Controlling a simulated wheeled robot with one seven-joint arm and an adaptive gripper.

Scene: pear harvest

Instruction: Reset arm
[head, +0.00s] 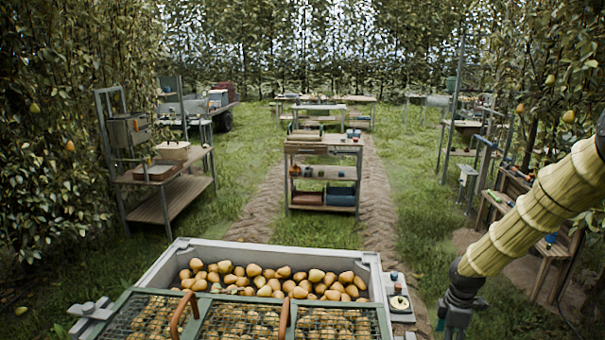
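My arm, in a yellow ribbed sleeve, comes in from the right edge of the head view and slopes down to the left. My gripper (455,322) hangs at its lower end, near the bottom edge and to the right of the pear bin. Its fingertips are partly cut off and too dark and small to tell whether they are open. No held thing shows in it.
A grey bin (190,258) full of pears (275,281) stands in front, with a wire-mesh lid (240,322) over its near part. A small panel (399,293) sits on its right side. Benches stand left (165,180), ahead (325,150) and right (535,235).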

